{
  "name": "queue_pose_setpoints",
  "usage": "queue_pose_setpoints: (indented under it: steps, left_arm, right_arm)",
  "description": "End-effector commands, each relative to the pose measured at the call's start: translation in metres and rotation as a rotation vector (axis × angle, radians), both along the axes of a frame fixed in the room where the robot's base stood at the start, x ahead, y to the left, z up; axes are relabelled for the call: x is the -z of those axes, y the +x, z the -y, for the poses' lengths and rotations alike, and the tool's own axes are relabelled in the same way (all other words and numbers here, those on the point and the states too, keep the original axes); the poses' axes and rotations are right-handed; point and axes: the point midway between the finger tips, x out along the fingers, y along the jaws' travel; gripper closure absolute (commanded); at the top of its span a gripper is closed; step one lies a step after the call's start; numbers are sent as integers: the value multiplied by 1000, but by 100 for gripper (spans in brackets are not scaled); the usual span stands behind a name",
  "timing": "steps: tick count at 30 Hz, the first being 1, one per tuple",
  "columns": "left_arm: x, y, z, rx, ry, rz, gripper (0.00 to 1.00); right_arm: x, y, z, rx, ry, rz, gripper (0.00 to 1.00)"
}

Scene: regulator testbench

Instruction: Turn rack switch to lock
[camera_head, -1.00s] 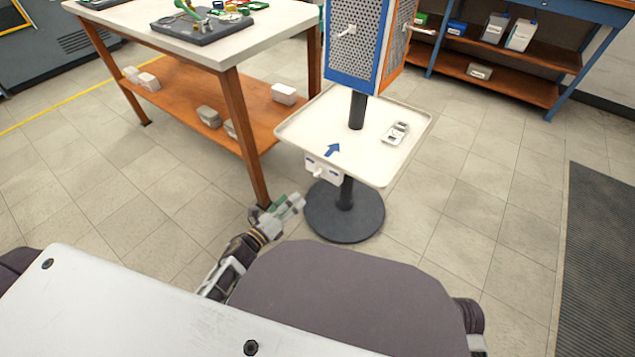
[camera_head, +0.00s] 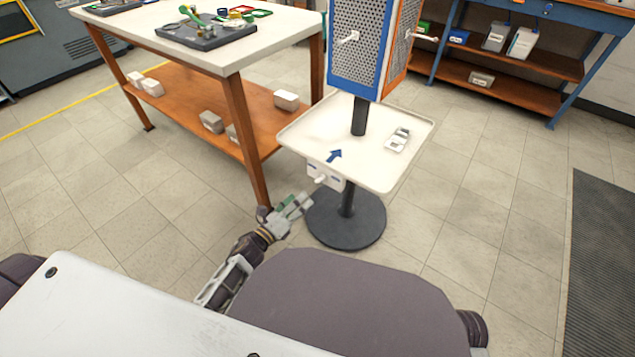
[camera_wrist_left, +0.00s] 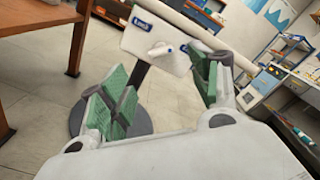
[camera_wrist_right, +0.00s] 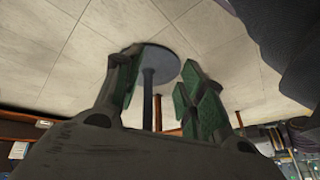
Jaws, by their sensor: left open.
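The rack switch is a white box (camera_head: 326,175) with a small white lever (camera_head: 320,180), on the front edge of the rack's tray (camera_head: 365,170). In the left wrist view the switch box (camera_wrist_left: 150,42) has blue labels, and its lever (camera_wrist_left: 161,49) points sideways, seen between the fingers. My left gripper (camera_head: 300,201) is open and empty, with green finger pads, just below and left of the switch, apart from it. It also shows in the left wrist view (camera_wrist_left: 165,92). My right gripper (camera_wrist_right: 157,92) is open and empty; only its own wrist view shows it, with the rack's round base beyond.
The rack has a dark round base (camera_head: 345,222) and a perforated panel (camera_head: 355,45) above the tray. A wooden workbench (camera_head: 240,120) stands to the left, its leg near my left gripper. A blue shelf (camera_head: 500,85) stands behind right.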

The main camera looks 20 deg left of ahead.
Motion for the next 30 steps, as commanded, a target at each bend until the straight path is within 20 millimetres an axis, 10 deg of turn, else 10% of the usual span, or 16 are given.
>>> queue_pose_setpoints:
  steps: [30]
  left_arm:
    - [0, 85, 30, 0, 0, 1, 38]
  right_arm:
    - [44, 0, -10, 25, 62, 50, 60]
